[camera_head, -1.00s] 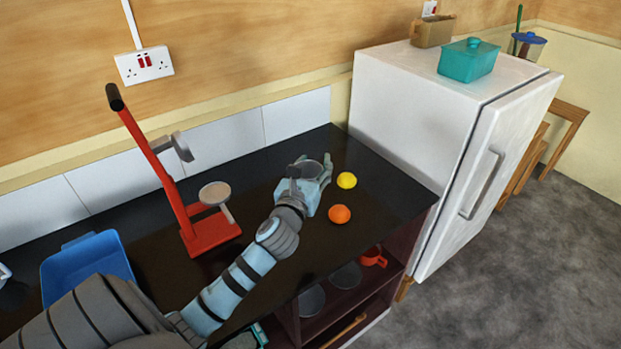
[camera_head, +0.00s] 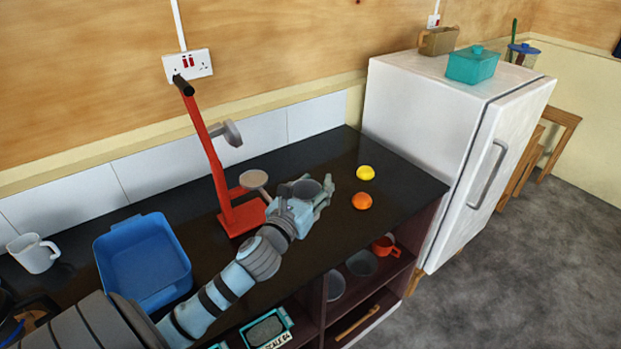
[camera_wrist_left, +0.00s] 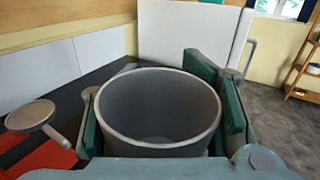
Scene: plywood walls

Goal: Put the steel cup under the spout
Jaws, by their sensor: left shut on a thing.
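The grey steel cup (camera_head: 307,188) is held in my left gripper (camera_head: 312,198), upright and open end up, over the dark worktop. In the left wrist view, the cup (camera_wrist_left: 158,135) sits between the green finger pads and looks empty. The red stand (camera_head: 222,170) is to the left of the cup. It has a grey spout-like head (camera_head: 232,133) and below it a round grey plate (camera_head: 255,180) on an arm. The plate also shows at the left of the wrist view (camera_wrist_left: 30,115). The cup is apart from the plate, to its right. My right gripper is out of view.
A yellow ball (camera_head: 365,172) and an orange ball (camera_head: 362,201) lie right of the gripper. A blue tub (camera_head: 145,262) and a white mug (camera_head: 33,253) are at left. A white fridge (camera_head: 425,130) closes the right end. The worktop (camera_head: 345,150) behind the cup is clear.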

